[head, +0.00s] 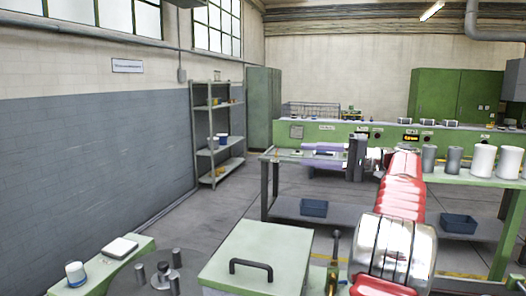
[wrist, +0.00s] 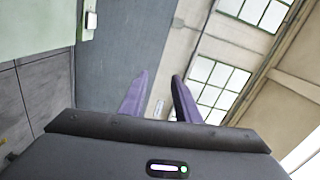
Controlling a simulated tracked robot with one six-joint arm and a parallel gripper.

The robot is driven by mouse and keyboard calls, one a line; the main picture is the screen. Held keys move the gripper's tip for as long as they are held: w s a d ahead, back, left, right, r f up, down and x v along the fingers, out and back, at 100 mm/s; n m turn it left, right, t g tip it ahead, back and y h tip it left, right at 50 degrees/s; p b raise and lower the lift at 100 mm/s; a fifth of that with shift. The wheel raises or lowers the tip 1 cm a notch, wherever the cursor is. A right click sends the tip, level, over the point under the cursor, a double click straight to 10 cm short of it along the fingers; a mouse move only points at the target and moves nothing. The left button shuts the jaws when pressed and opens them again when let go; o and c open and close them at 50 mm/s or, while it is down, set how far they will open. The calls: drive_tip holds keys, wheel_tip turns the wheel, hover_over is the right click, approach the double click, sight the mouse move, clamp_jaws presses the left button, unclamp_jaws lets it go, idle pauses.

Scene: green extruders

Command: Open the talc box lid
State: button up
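A pale green box lid (head: 262,247) with a black bar handle (head: 251,268) is at the bottom centre of the head view. I take it for the talc box. The lid lies flat and looks shut; the box's front is cut off by the frame. My gripper (head: 310,153), with purple fingers pointing left, is well above and beyond the lid in the head view, not touching the handle. In the wrist view my gripper (wrist: 159,92) shows its two fingers apart, with nothing between them. The handle cannot be made out there.
A green bench (head: 105,262) with a white device and cup stands left of the box. Grey metal posts (head: 163,275) stand between them. A table (head: 465,178) with several white and grey cylinders is at right. Shelves (head: 217,140) stand by the left wall, with open floor before them.

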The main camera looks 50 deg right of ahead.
idle(0.4)
drive_tip(key=x, duration=1.3)
drive_tip(key=shift+w, duration=0.25)
drive_tip(key=shift+a, duration=0.15)
drive_tip(key=shift+c, duration=0.5)
clamp_jaws()
idle(0.4)
drive_tip(key=c, duration=0.6)
unclamp_jaws()
drive_tip(key=o, duration=0.7)
